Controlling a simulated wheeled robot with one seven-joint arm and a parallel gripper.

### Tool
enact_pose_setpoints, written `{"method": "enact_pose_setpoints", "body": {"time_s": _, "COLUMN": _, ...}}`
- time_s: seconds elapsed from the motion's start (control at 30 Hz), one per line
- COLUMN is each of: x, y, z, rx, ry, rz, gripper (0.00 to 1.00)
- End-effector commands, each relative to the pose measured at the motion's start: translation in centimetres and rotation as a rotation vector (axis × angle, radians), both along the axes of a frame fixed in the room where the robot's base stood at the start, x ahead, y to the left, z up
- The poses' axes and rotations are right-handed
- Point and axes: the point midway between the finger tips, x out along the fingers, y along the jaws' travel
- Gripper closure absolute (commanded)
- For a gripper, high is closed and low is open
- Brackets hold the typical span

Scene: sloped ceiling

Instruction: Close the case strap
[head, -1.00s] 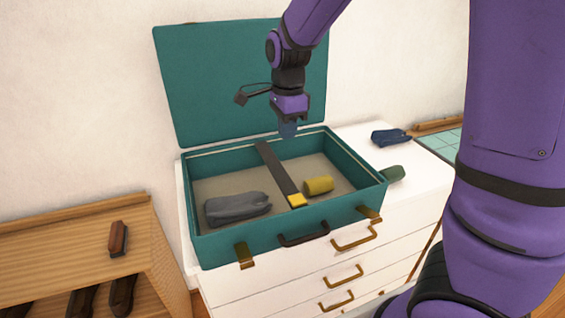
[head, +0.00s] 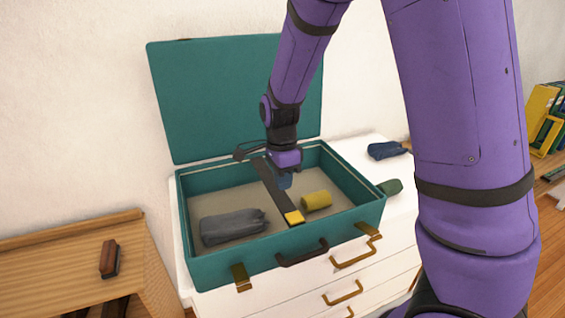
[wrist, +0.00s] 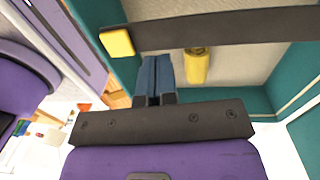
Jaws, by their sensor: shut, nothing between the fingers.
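The open teal case (head: 215,268) stands on a white dresser, its lid (head: 230,100) raised against the wall. A dark strap (head: 268,180) with a yellow end tab (head: 294,217) runs across the inside from the back toward the front wall. The strap (wrist: 225,30) and its tab (wrist: 117,43) also show in the wrist view. My gripper (head: 285,182) is shut and empty, over the case close to the strap. In the wrist view its blue fingertips (wrist: 155,68) are together beside the strap; I cannot tell if they touch it.
A grey rolled cloth (head: 234,227) and a yellow roll (head: 316,201) lie in the case on either side of the strap. A blue cloth (head: 387,150) and a green roll (head: 390,187) lie on the dresser (head: 380,205). A wooden shelf with a brush (head: 109,259) stands at left.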

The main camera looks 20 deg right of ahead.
Motion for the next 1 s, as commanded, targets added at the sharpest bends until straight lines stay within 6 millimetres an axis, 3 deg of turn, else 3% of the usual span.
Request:
{"method": "enact_pose_setpoints", "body": {"time_s": 0.2, "x": -0.2, "y": 0.0, "z": -2.1, "rx": 0.0, "ry": 0.001, "rz": 0.0, "gripper": 1.0}}
{"method": "enact_pose_setpoints", "body": {"time_s": 0.7, "x": -0.3, "y": 0.0, "z": -2.7, "rx": 0.0, "ry": 0.0, "rz": 0.0, "gripper": 1.0}}
{"method": "enact_pose_setpoints", "body": {"time_s": 1.0, "x": -0.8, "y": 0.0, "z": -5.8, "rx": -0.001, "ry": 0.002, "rz": 0.001, "gripper": 1.0}}
